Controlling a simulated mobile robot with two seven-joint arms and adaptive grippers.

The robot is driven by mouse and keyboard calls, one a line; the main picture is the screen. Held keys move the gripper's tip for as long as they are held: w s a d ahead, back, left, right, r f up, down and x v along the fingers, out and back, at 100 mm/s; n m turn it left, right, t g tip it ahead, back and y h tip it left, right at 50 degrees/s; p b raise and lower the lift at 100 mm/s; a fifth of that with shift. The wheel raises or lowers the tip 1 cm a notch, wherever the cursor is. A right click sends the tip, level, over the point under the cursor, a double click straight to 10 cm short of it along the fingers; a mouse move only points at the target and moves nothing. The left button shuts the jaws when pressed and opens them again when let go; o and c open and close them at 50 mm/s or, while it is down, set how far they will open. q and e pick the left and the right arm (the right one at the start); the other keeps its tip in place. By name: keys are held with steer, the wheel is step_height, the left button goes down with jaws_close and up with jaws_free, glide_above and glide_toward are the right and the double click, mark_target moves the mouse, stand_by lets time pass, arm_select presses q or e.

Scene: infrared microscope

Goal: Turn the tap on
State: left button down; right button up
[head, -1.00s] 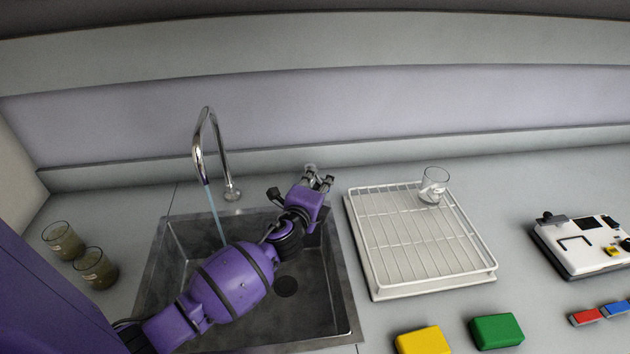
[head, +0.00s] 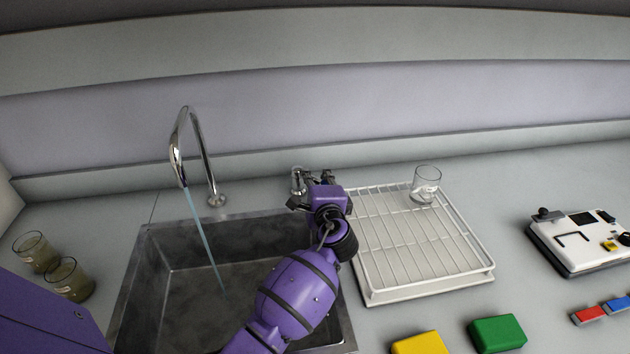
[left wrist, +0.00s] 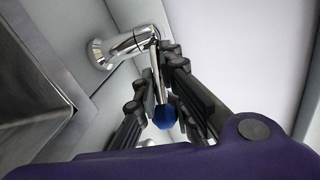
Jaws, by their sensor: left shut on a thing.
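The chrome tap spout (head: 207,158) arches over the back left of the sink, and a bluish stream of water (head: 206,240) runs from it into the basin. The separate chrome tap control (head: 297,183) stands behind the sink's back right. In the left wrist view its body (left wrist: 118,48) carries a thin lever with a blue tip (left wrist: 163,116). My left gripper (head: 318,178) is at this control, with its fingers (left wrist: 163,70) closed on either side of the lever. It partly hides the control in the head view. My right gripper is not in view.
The grey sink (head: 180,285) lies below my left arm. A white wire drying rack (head: 420,245) with a clear glass (head: 426,185) stands to the right. Two murky glasses (head: 70,280) stand at the left. Yellow (head: 420,343) and green (head: 497,333) blocks lie at the front.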

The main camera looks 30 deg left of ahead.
arm_select(q)
steer(key=shift+f, duration=0.15)
steer(key=c, duration=1.8)
jaws_free()
steer(key=v, duration=1.2)
